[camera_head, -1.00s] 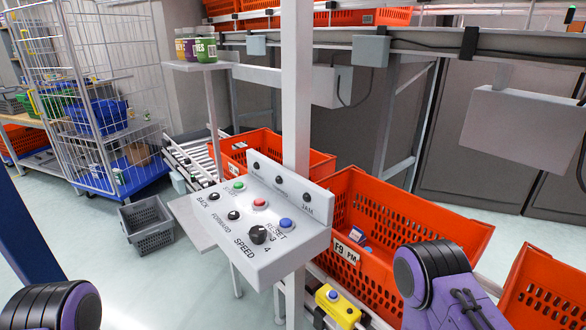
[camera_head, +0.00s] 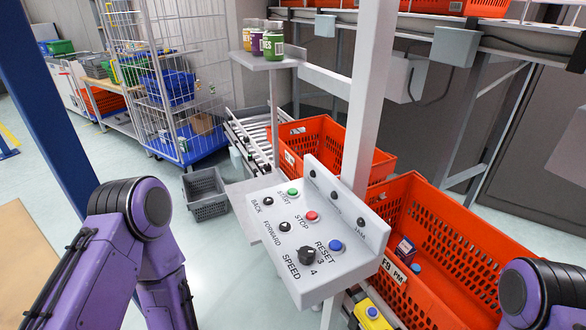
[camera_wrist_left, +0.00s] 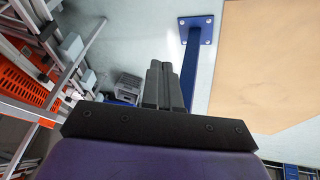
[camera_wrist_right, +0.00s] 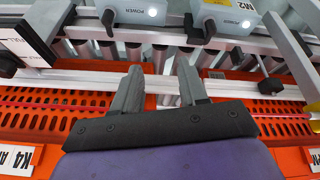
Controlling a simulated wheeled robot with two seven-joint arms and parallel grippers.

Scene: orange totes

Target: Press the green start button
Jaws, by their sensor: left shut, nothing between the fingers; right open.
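The green start button (camera_head: 292,193) sits on the upper left part of a tilted grey control panel (camera_head: 345,262), by the label START. A red stop button (camera_head: 312,216), a blue reset button (camera_head: 335,246), black knobs and a speed dial (camera_head: 306,256) share the panel. My left gripper (camera_wrist_left: 160,68) is shut and empty in the left wrist view, above the floor; in the head view only its purple arm shows, left of the panel. My right gripper (camera_wrist_right: 156,82) is open and empty in the right wrist view, over an orange tote and rollers. Nothing touches the start button.
A grey post (camera_head: 366,95) rises behind the panel. Orange totes (camera_head: 455,240) stand behind and right of it. A shelf (camera_head: 268,60) with jars is above. A grey crate (camera_head: 206,194) lies on the floor. A blue post (camera_head: 55,110) stands at left.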

